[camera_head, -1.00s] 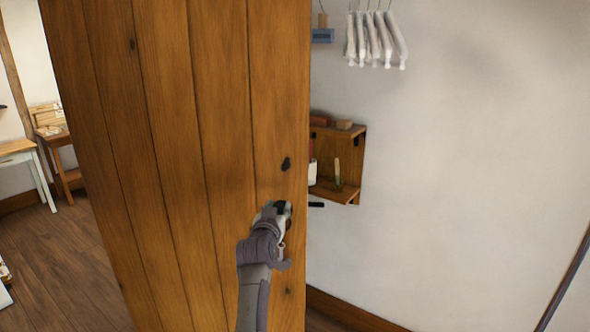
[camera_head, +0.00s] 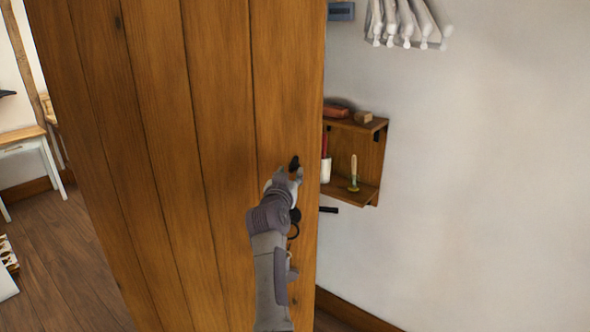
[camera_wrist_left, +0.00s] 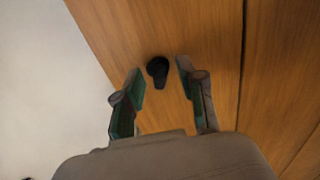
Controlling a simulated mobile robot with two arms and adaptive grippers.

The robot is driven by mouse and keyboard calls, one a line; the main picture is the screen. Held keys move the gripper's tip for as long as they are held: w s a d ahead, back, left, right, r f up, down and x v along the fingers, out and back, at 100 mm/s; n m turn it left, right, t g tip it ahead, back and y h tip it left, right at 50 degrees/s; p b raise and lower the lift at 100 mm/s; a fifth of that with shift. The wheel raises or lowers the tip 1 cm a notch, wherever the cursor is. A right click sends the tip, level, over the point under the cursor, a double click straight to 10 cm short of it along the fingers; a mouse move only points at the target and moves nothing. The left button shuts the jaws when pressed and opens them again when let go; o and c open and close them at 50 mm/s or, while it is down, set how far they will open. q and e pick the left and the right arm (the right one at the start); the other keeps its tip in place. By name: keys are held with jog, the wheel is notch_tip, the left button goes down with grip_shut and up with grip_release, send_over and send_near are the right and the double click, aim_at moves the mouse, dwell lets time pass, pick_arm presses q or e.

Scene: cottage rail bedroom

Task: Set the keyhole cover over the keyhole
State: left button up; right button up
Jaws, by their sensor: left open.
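The keyhole cover (camera_head: 294,163) is a small dark teardrop-shaped piece on the wooden door (camera_head: 220,110), near its right edge. In the left wrist view the cover (camera_wrist_left: 158,69) shows a round part with a narrower part below it, and no separate keyhole can be made out. My left gripper (camera_head: 285,176) is open at the door face, just below the cover in the head view. In the wrist view its two fingertips (camera_wrist_left: 160,74) stand on either side of the cover, with gaps on both sides. My right gripper is not in view.
A black door handle (camera_head: 328,209) sticks out past the door's edge. Beyond it a wooden wall shelf (camera_head: 370,160) holds small items, and white hangers (camera_head: 405,25) hang above. A white-legged table (camera_head: 22,140) stands far left. The wall at right is bare.

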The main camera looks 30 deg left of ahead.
pick_arm(q)
jog(key=shift+w+a, duration=0.1)
jog(key=shift+w, duration=0.25)
jog(key=shift+s+r, duration=0.15)
jog(key=shift+s, duration=0.05)
jog(key=shift+c, duration=1.6)
grip_shut()
jog(key=shift+w+d+n+p, duration=0.15)
jog(key=shift+d+n+p, duration=0.1)
jog(key=shift+n+p, duration=0.55)
jog(key=shift+w+d+n+p, duration=0.1)
jog(key=shift+n+p, duration=0.1)
jog(key=shift+n, duration=0.35)
jog(key=shift+d+n+p, duration=0.1)
jog(key=shift+n+p, duration=0.05)
jog(key=shift+n, duration=0.4)
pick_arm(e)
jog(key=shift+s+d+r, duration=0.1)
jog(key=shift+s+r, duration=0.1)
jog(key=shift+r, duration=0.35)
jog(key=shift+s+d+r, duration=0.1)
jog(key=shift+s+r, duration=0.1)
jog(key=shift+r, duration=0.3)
